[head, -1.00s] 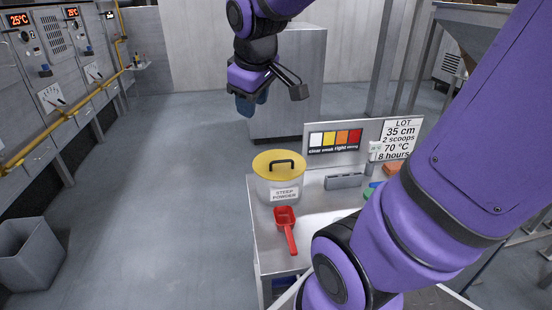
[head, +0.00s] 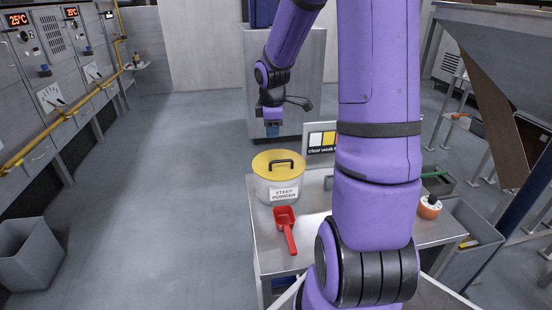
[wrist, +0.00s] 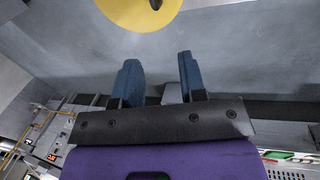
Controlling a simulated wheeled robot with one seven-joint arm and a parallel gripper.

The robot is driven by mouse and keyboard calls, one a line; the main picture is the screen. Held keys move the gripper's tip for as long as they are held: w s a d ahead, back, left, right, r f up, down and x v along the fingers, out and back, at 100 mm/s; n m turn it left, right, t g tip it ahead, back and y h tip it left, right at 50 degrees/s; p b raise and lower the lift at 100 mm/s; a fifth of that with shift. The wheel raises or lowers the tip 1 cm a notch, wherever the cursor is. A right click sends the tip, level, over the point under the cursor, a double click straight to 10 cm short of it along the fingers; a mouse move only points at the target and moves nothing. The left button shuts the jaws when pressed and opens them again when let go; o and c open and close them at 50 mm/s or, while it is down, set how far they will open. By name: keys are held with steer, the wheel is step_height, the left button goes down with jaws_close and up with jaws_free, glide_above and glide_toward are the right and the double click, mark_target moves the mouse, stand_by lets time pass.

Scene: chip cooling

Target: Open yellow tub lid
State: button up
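In the wrist view, part of the yellow lid (wrist: 135,16) shows at the top edge, with a bit of the dark handle. My gripper (head: 272,132) hangs above and behind the lid in the head view, fingers down, apart from the handle. In the wrist view my gripper (wrist: 158,62) has its two blue fingers spread, with nothing between them.
A red scoop (head: 286,230) lies on the metal table (head: 270,254) in front of the tub. A sign with colour squares (head: 322,141) stands behind, partly hidden by my arm. An orange and white item (head: 429,207) sits at the right. A grey bin (head: 28,252) stands on the floor at left.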

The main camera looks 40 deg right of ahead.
mark_target(276, 162)
steer(key=shift+n, duration=0.5)
steer(key=x, duration=0.5)
steer(key=d+x, duration=0.1)
steer(key=x, duration=0.4)
steer(key=d+x, duration=0.1)
steer(key=x, duration=0.4)
steer(key=shift+s+r, duration=0.1)
steer(key=shift+r, duration=0.05)
jaws_close()
